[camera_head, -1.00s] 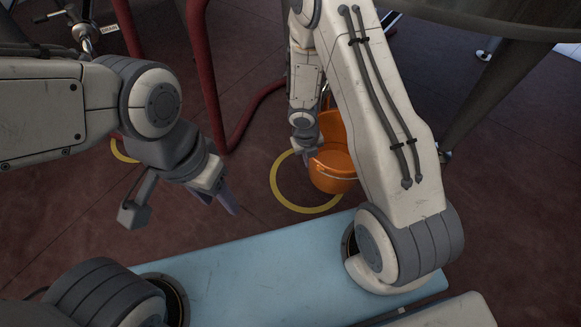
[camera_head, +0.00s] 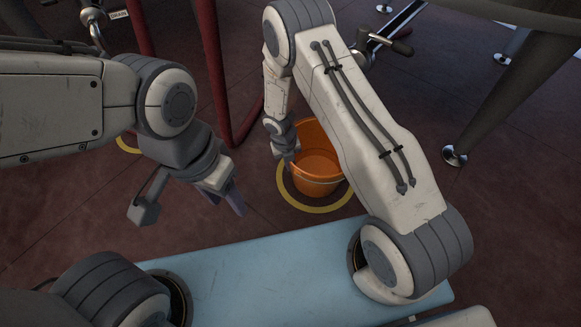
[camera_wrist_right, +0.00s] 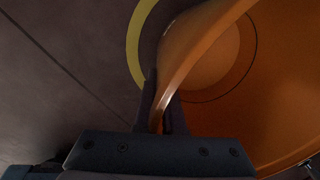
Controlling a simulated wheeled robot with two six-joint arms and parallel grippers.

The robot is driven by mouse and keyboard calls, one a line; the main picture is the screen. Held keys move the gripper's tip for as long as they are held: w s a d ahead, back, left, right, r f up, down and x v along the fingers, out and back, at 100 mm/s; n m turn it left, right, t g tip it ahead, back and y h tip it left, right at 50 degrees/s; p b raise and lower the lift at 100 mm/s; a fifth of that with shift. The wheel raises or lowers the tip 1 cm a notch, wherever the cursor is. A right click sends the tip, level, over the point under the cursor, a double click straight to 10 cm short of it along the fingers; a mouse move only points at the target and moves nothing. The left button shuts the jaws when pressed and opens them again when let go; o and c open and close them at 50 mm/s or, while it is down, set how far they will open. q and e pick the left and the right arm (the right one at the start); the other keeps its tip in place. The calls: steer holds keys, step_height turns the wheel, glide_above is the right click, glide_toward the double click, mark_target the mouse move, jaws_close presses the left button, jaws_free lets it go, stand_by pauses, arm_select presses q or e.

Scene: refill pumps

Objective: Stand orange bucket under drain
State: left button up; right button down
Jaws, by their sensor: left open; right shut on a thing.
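The orange bucket (camera_head: 318,178) looks upright in the head view, over the yellow floor ring (camera_head: 313,207). I cannot tell whether its base touches the floor. My right gripper (camera_head: 291,157) is shut on its left rim. In the right wrist view the fingers (camera_wrist_right: 161,108) pinch the rim, with the bucket's inside (camera_wrist_right: 270,95) on the right and part of the ring (camera_wrist_right: 135,45) beyond. A drain sign (camera_head: 120,14) hangs by a metal pipe with a valve (camera_head: 95,20) at the top left. My left gripper (camera_head: 228,198) is open and empty, left of the bucket.
A second yellow ring (camera_head: 127,146) lies at the left, mostly hidden by my left arm. Dark red pipes (camera_head: 213,75) rise behind and left of the bucket. A tank leg (camera_head: 497,95) stands at the right. Another dark-handled valve (camera_head: 396,42) is at the top. Floor between them is clear.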

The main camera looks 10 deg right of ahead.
steer(key=shift+r, duration=0.1)
steer(key=shift+f, duration=0.2)
steer(key=c, duration=1)
jaws_free()
steer(key=shift+r, duration=0.1)
